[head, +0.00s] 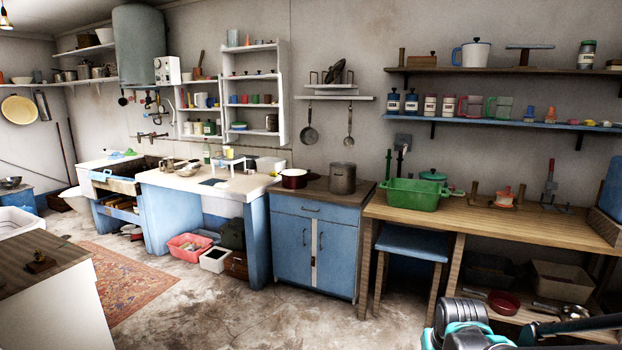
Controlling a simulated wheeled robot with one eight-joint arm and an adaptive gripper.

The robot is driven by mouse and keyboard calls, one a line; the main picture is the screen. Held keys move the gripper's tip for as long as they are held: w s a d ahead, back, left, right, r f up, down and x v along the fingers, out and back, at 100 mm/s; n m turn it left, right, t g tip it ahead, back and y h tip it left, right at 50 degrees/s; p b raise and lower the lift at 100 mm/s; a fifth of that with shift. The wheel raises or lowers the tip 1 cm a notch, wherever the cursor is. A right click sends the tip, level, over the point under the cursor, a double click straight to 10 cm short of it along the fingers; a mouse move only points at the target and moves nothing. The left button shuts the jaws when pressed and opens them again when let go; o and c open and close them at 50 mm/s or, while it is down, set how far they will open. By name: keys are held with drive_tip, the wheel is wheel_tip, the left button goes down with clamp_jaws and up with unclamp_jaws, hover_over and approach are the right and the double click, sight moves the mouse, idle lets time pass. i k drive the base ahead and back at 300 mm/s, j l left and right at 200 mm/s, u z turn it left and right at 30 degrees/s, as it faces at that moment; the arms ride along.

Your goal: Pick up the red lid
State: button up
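A dark red, round, shallow thing (503,302) that may be the red lid lies on the low shelf under the wooden worktable, at the lower right of the head view. It is too small to tell whether it is a lid or a dish. A small orange-red item (504,194) stands on the worktable top. Grey and teal parts of my arm show at the bottom right edge. The fingers of my gripper do not show.
The wooden worktable (480,220) carries a green basin (411,194) at its left end. A blue stool (412,242) stands under that end. Crates (562,283) and pans share the low shelf. The blue cabinet (315,245) stands left; open floor lies before it.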

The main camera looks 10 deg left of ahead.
sight(314, 176)
drive_tip(key=i+j+u, duration=0.4)
drive_tip(key=i, duration=0.35)
drive_tip(key=i+j+u, duration=0.15)
drive_tip(key=i+u, duration=0.2)
drive_tip(key=i, duration=0.45)
drive_tip(key=i+l+u, duration=0.1)
drive_tip(key=i+u, duration=0.3)
drive_tip(key=i, duration=0.4)
drive_tip(key=i+z, duration=0.1)
drive_tip(key=i, duration=0.4)
drive_tip(key=i+j+z, duration=0.1)
drive_tip(key=i, duration=0.35)
